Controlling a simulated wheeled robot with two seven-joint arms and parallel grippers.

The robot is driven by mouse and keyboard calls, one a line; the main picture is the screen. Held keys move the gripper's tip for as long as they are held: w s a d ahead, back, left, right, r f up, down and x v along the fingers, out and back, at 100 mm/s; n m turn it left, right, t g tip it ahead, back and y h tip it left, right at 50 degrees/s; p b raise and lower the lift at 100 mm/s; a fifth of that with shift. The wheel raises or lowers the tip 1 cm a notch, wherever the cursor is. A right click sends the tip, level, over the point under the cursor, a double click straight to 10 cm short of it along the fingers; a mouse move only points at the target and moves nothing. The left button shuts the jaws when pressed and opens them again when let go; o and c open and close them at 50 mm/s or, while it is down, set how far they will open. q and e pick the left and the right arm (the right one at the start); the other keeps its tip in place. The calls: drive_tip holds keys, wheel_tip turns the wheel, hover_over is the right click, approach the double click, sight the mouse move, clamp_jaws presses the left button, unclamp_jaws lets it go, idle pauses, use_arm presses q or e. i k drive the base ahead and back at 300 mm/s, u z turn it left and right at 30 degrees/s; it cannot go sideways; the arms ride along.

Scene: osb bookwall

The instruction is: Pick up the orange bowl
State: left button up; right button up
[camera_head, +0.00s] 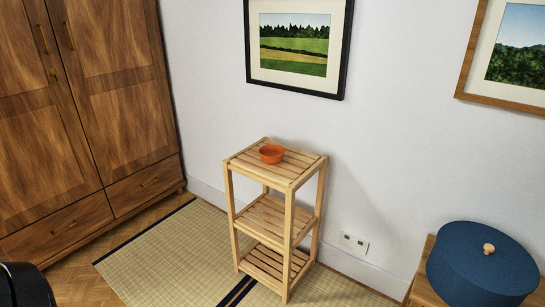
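The orange bowl (271,154) sits upright on the slatted top of a light wooden three-tier shelf stand (287,178) against the white wall. Nothing covers the bowl, and it looks empty. Neither of my grippers shows in the head view. A dark rounded shape at the bottom left corner is cut off, and I cannot tell what it is.
A brown wooden wardrobe (110,110) stands at the left. A blue lidded round container (480,262) rests on a wooden surface at the lower right. Tatami mats (170,255) around the stand are clear. Framed pictures (295,45) hang above; a wall socket (354,243) is right of the stand.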

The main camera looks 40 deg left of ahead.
sight(271, 154)
drive_tip(key=k, duration=0.9)
drive_tip(key=u, duration=2.1)
drive_tip(key=i, duration=3.1)
drive_tip(key=z, duration=0.7)
